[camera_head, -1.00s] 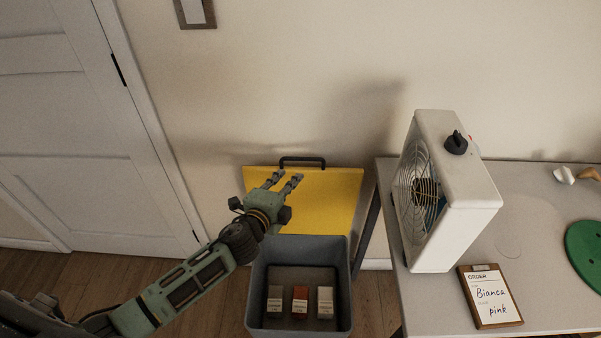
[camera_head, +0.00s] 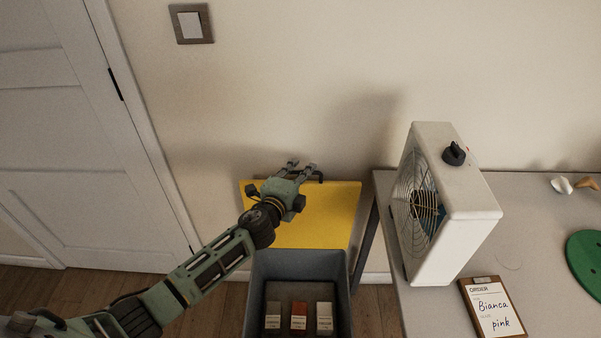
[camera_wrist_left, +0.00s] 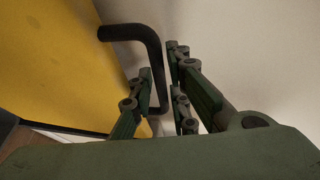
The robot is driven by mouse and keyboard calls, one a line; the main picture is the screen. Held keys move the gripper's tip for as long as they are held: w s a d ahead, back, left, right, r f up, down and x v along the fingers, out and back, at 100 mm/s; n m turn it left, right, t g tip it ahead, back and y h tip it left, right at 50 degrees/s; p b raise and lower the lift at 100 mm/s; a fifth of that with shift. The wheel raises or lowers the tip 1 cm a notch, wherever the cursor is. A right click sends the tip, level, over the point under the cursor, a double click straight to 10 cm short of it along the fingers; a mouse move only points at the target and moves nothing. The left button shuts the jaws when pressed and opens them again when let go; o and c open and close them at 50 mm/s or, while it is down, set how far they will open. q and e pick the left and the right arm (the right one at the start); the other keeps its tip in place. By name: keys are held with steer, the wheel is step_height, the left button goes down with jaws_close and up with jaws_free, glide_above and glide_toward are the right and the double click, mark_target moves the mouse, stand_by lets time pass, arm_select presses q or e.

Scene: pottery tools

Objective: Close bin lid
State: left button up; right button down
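The grey bin (camera_head: 300,262) stands on the floor with its yellow lid (camera_head: 325,215) swung open and upright against the wall. The lid's black handle (camera_head: 318,177) is on its far edge, partly hidden behind my gripper. My left gripper (camera_head: 302,166) is over the lid with its fingertips at the handle. In the left wrist view the fingers (camera_wrist_left: 165,85) are apart, and the bent handle bar (camera_wrist_left: 150,40) reaches in between them. I cannot tell whether they touch it. My right gripper is not in view.
Several small boxes, one of them red (camera_head: 299,318), stand inside the bin. A table (camera_head: 400,280) to the right carries a white fan (camera_head: 460,200), an order clipboard (camera_head: 493,308) and a green disc (camera_head: 588,262). A white door (camera_head: 70,150) is at the left.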

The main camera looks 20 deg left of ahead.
arm_select(q)
steer(key=shift+c, duration=0.2)
jaws_close()
steer(key=shift+s+f, duration=0.2)
steer(key=shift+s, duration=0.05)
